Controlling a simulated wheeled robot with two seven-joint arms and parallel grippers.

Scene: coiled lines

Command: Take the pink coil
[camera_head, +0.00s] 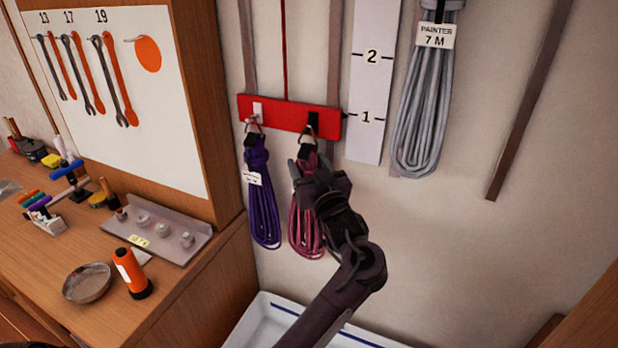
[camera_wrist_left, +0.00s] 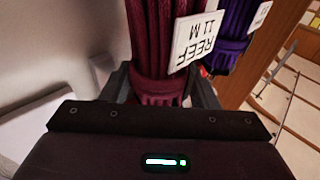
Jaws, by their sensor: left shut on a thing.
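The pink coil (camera_head: 303,222) hangs from the right hook of a red wall board (camera_head: 288,115). Its metal ring shows at the hook. My left gripper (camera_head: 306,170) is shut on the upper part of the coil, just below its top. The gripper and wrist hide part of the coil. In the left wrist view the pink coil (camera_wrist_left: 152,50) stands between the two fingers, with a white tag (camera_wrist_left: 197,38) reading REEF 11 M upside down. My right gripper is not in view.
A purple coil (camera_head: 262,200) hangs close on the left hook. A grey coil (camera_head: 424,115) marked PAINTER 7 M hangs higher at right. A white tray (camera_head: 262,325) lies below. A wooden bench (camera_head: 190,290) with tools stands at left.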

